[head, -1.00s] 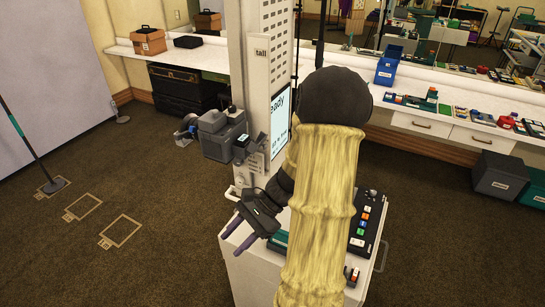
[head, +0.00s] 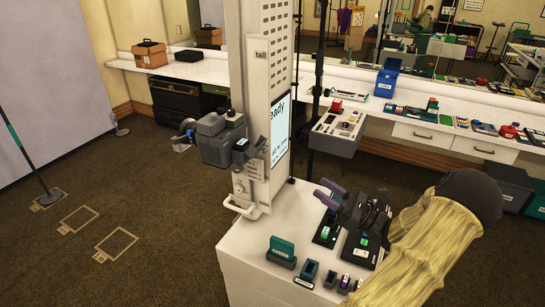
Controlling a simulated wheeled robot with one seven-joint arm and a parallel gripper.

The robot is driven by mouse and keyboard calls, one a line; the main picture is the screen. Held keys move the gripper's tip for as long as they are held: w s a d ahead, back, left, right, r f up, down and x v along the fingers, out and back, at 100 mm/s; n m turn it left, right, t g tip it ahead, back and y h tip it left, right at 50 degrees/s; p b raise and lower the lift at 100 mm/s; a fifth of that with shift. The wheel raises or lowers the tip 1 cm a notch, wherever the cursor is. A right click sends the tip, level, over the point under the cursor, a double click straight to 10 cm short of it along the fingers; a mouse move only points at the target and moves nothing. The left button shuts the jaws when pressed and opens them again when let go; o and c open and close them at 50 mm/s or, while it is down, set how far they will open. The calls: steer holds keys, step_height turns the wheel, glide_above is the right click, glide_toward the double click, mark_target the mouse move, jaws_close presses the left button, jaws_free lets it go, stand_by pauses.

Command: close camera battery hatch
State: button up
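A dark grey camera (head: 222,138) is mounted on the left side of the white column, with its lens facing left. A small part with a pale teal face (head: 241,144) juts from its right rear side. I cannot make out clearly whether this is the battery hatch or how far open it stands. My gripper (head: 327,193) is over the white cart top, right of the column and well apart from the camera.
The white cart (head: 245,245) carries a teal case (head: 282,246), small holders and a black panel (head: 361,247), partly under my arm. The white column (head: 262,60) stands between gripper and camera. A grey console (head: 335,132) stands behind.

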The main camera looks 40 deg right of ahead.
steer(key=p, duration=0.5)
glide_toward(260, 148)
steer(key=x, duration=0.6)
steer(key=shift+w+d, duration=0.15)
steer(key=shift+d, duration=0.2)
steer(key=shift+w, duration=0.1)
steer(key=shift+c, duration=0.5)
jaws_close()
steer(key=shift+r, duration=0.1)
